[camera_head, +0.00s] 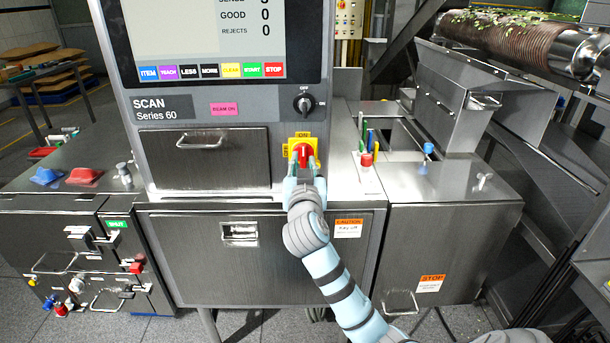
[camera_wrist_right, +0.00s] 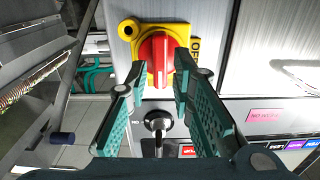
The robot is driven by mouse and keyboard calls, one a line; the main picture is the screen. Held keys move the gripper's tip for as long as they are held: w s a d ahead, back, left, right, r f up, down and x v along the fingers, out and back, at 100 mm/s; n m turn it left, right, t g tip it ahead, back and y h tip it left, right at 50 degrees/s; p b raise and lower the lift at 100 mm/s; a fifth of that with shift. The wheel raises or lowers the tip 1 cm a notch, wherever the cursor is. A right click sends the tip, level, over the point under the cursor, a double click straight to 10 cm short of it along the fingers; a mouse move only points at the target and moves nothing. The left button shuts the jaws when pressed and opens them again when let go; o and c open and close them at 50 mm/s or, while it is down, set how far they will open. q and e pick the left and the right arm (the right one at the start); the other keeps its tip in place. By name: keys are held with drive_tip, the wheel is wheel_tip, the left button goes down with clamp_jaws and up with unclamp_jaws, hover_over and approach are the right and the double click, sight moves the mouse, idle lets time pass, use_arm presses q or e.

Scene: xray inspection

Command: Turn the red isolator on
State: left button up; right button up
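The red isolator (camera_head: 303,150) is a red knob on a yellow plate on the front of the grey scan machine, with ON marked above it and OFF at its left. In the right wrist view, which is upside down, the red knob (camera_wrist_right: 157,60) looks upright; its exact setting is hard to tell. My right gripper (camera_head: 304,168) is at the isolator, reaching from below. In the wrist view, the right gripper's green-padded fingers (camera_wrist_right: 157,78) stand apart on either side of the knob. Whether they touch it is unclear. My left gripper is out of view.
A black key switch (camera_head: 304,103) sits above the isolator, below the lit screen (camera_head: 200,40). A drawer with a handle (camera_head: 205,160) is at its left. Coloured-top items, including a red one (camera_head: 366,160), stand on the steel housing at the right.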

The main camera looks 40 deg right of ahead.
drive_tip(key=v, duration=1)
drive_tip(key=shift+r, duration=0.1)
